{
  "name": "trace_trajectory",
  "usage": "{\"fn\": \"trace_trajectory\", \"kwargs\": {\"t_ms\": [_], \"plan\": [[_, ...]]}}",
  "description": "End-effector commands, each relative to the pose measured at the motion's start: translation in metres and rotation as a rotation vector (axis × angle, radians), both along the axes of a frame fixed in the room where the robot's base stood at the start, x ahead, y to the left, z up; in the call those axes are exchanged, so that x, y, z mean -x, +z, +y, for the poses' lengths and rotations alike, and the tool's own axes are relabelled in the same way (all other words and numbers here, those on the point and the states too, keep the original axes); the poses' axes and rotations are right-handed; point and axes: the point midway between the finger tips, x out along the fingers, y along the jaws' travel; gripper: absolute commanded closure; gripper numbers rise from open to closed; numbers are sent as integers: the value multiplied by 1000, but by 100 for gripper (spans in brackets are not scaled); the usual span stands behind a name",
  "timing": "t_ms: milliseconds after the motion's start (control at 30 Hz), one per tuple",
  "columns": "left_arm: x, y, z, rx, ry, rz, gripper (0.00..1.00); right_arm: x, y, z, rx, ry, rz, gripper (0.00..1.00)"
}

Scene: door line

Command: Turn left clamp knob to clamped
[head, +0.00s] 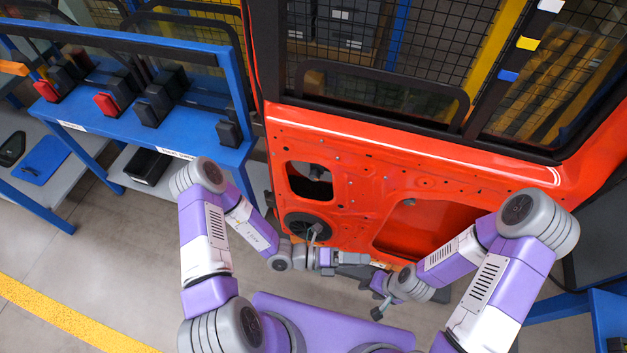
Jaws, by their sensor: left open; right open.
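The orange-red door (350,150) stands upright in front of me in the head view. I cannot clearly make out the left clamp knob. A small dark knob-like end (376,313) shows by my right gripper, and I cannot tell whether it is a clamp part. My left gripper (368,258) is open, pointing right, low in front of the door's bottom edge. A dark grey piece (352,272) lies just below it, partly hidden. My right gripper (379,290) is open, just below and right of the left one. Its fingers are small and hard to see.
A round black speaker (306,226) sits low on the door, with a grey bent piece in front. A blue rack (190,140) with black and red parts stands at left. A blue frame (560,308) is at right. Grey floor with a yellow line (70,315) lies open at lower left.

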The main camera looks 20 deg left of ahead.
Motion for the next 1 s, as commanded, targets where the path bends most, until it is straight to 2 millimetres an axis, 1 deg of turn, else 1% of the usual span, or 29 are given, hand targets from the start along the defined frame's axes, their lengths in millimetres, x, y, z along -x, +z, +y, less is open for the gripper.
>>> {"fn": "trace_trajectory", "kwargs": {"t_ms": [33, 67, 100, 167, 200, 267, 300, 333, 400, 500, 600, 667, 1000], "plan": [[-32, 2, 9, 92, 166, 128, 36, 0, 0, 0, 0, 0, 0, 57], [-51, 3, 18, 153, 264, 200, 36, 0, -1, 0, 0, 0, 0, 57], [-75, 3, 32, 234, 395, 287, 36, 0, -1, 0, 0, 0, 0, 57], [-106, -1, 58, 354, 582, 398, 36, 0, -1, 0, 0, 0, 0, 57], [-123, -6, 78, 430, 696, 457, 36, 0, -1, 0, 0, 0, 0, 57], [-141, -13, 106, 533, 848, 522, 36, 0, -1, 0, 0, 0, 0, 57], [-149, -18, 124, 594, 934, 555, 36, 0, -1, 0, 0, 0, 0, 57], [-154, -22, 135, 634, 990, 572, 36, 0, -1, 0, 0, 0, 0, 57], [-160, -29, 159, 710, 1098, 601, 36, 0, -2, 0, 0, 0, 0, 57], [-163, -36, 180, 779, 1195, 618, 36, 0, -2, 0, 0, 0, -1, 57], [-168, -39, 190, 809, 1238, 622, 36, 0, -3, 0, 0, 0, 0, 57], [-173, -40, 191, 815, 1244, 623, 36, 0, -4, 0, 0, 0, 0, 57], [-225, -40, 188, 811, 1240, 620, 36, 0, -17, 0, 0, 0, 0, 57]]}}
